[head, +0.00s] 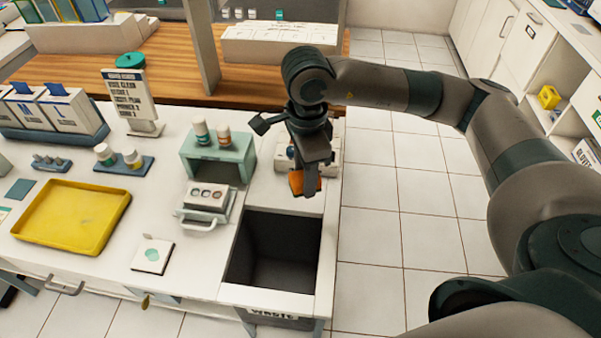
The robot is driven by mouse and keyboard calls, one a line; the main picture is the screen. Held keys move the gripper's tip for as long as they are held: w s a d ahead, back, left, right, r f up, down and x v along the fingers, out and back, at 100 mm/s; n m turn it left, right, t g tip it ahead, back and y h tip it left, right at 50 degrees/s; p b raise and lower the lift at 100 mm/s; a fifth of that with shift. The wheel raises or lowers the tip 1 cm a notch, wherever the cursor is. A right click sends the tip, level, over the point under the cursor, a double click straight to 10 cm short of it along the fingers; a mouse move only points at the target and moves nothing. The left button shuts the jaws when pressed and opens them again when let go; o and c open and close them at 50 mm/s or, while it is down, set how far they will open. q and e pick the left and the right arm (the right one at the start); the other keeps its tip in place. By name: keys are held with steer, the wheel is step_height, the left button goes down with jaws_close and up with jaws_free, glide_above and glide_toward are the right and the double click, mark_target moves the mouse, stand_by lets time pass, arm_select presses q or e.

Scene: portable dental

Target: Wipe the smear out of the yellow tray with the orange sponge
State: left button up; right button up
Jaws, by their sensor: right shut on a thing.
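The yellow tray (72,216) lies flat on the white worktop at the left of the head view. I cannot make out a smear in it from here. My right gripper (306,186) points down above the right end of the worktop, behind the dark waste opening. It is shut on the orange sponge (297,183), which is partly hidden by the fingers. The sponge is well to the right of the tray and apart from it. My left gripper is not in view.
Between sponge and tray stand a green stand (217,155) with bottles, a grey box with a handle (205,200) and a small white pad (153,255). The waste bin opening (275,250) is at the front right. A sign (130,98) and bottles stand behind the tray.

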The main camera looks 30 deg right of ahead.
steer(key=n, duration=0.5)
steer(key=shift+s+a, duration=0.15)
steer(key=shift+a, duration=0.05)
steer(key=n, duration=0.5)
steer(key=shift+s+a+r, duration=0.1)
steer(key=shift+s+a, duration=0.1)
steer(key=n, duration=0.5)
steer(key=shift+s+a+n, duration=0.2)
steer(key=shift+a+n, duration=0.05)
steer(key=shift+n, duration=0.15)
steer(key=n, duration=0.4)
steer(key=shift+s+a+r, duration=0.1)
steer(key=shift+s+a, duration=0.05)
